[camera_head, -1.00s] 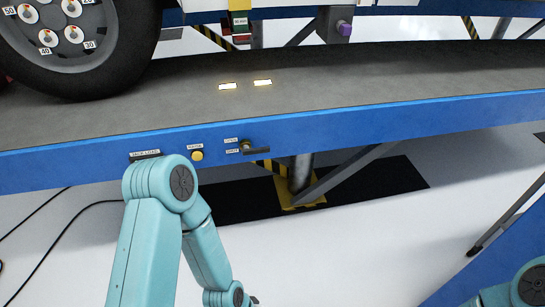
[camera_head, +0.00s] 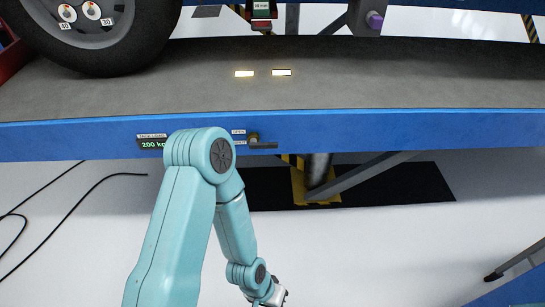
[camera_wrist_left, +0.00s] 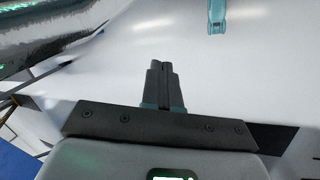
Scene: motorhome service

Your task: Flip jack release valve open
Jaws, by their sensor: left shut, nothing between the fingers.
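The jack release valve (camera_head: 263,145) sits on the blue front edge of the platform in the head view. It has a brass-coloured hub and a dark lever lying horizontally to the right. An OPEN label (camera_head: 238,132) is at its upper left; the label below is partly hidden by my left arm. My left gripper (camera_head: 277,296) is low in the head view, well below the valve and apart from it. In the left wrist view its dark fingers (camera_wrist_left: 163,70) are together and empty, over white floor. My right gripper is not in view.
A wheel (camera_head: 100,45) stands on the grey platform (camera_head: 400,90). A diagonal strut (camera_head: 360,175) and a black mat (camera_head: 410,185) lie below.

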